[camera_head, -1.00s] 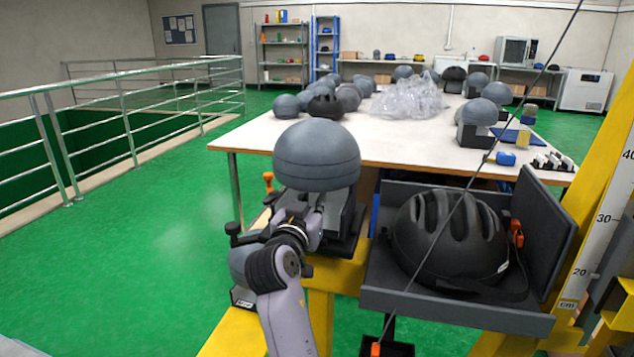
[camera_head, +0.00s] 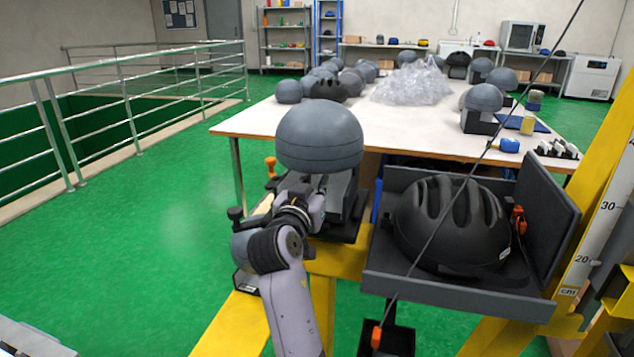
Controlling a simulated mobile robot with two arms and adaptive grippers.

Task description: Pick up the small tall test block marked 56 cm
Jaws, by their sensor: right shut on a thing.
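A grey domed test block (camera_head: 320,137) is above my right gripper (camera_head: 318,186), over a dark stand (camera_head: 352,222) on the yellow frame. My right gripper is shut on the lower part of this block, under the dome. The dome hides the fingertips, and I cannot tell whether the block touches the stand. I cannot read a 56 cm mark on any block. My left gripper is out of view.
A black helmet (camera_head: 452,226) lies in a dark tray (camera_head: 450,290) to the right, with a thin cable across it. A yellow post with a cm scale (camera_head: 597,235) stands at far right. The white table (camera_head: 400,128) behind holds several domes and clear plastic.

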